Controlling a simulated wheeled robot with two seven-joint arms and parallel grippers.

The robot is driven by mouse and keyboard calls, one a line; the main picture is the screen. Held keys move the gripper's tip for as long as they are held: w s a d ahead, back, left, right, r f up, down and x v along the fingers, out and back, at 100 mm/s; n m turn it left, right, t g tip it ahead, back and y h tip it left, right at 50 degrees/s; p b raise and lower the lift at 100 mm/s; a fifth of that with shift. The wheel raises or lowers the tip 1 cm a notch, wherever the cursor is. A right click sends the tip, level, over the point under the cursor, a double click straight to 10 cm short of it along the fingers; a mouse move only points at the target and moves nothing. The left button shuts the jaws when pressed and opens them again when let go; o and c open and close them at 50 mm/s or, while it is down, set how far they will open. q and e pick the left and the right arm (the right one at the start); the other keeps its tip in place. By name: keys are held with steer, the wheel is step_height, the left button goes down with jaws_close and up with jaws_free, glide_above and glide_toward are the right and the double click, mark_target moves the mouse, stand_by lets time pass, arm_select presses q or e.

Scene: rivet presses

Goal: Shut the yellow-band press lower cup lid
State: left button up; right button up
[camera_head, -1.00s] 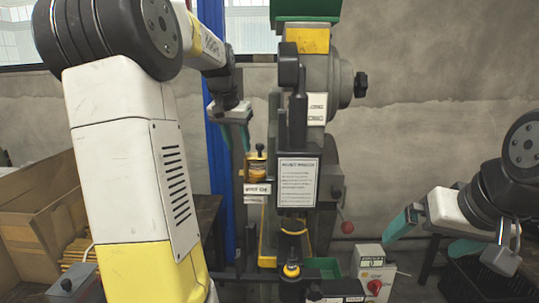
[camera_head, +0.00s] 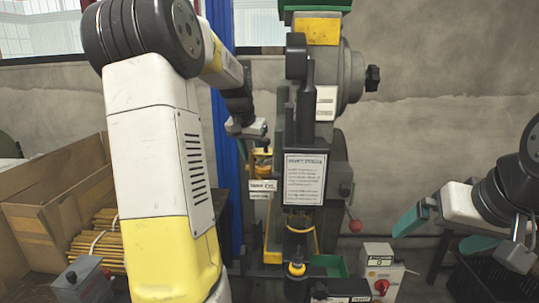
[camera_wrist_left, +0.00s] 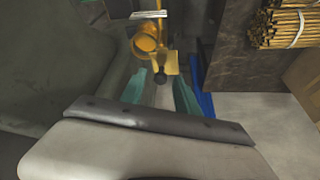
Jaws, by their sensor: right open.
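The yellow-band press (camera_head: 317,31) stands in the middle of the head view. Its yellow lower cup (camera_head: 262,165) is on its left side, above a white label reading "LOWER CUP" (camera_head: 262,186). My left gripper (camera_head: 258,130) is just above the cup and partly hides its top. In the left wrist view the yellow cup (camera_wrist_left: 147,43) lies beyond the teal fingertips, with a flat yellow piece (camera_wrist_left: 170,63) beside it; I cannot tell the lid's exact angle. My left gripper (camera_wrist_left: 160,88) has its fingers apart, nothing between them. My right gripper (camera_head: 445,230) is open and empty at the right.
A cardboard box (camera_head: 60,215) with bundled yellow sticks (camera_head: 97,240) is at the left. A blue post (camera_head: 228,160) stands behind my left arm. A control box with a red knob (camera_head: 378,268) and a green tray (camera_head: 328,265) sit at the press's foot.

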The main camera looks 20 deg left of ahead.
arm_select(q)
steer(key=shift+c, duration=0.5)
jaws_close()
steer(key=m+h, duration=0.1)
steer(key=m, duration=0.1)
steer(key=d+m, duration=0.1)
steer(key=m, duration=0.1)
steer(key=shift+h, duration=0.4)
steer(key=m, duration=0.2)
steer(key=d+m+g+h, duration=0.1)
steer(key=m, duration=0.1)
steer(key=shift+s, duration=0.1)
steer(key=m, duration=0.2)
steer(key=m+g+h, duration=0.1)
steer(key=s+d+m+g, duration=0.1)
steer(key=m, duration=0.1)
steer(key=shift+m, duration=0.3)
steer(key=m+g, duration=0.1)
steer(key=m, duration=0.1)
steer(key=s+m+g, duration=0.1)
steer(key=m, duration=0.2)
steer(key=shift+d, duration=0.15)
steer(key=shift+s+m, duration=0.1)
steer(key=shift+m, duration=0.2)
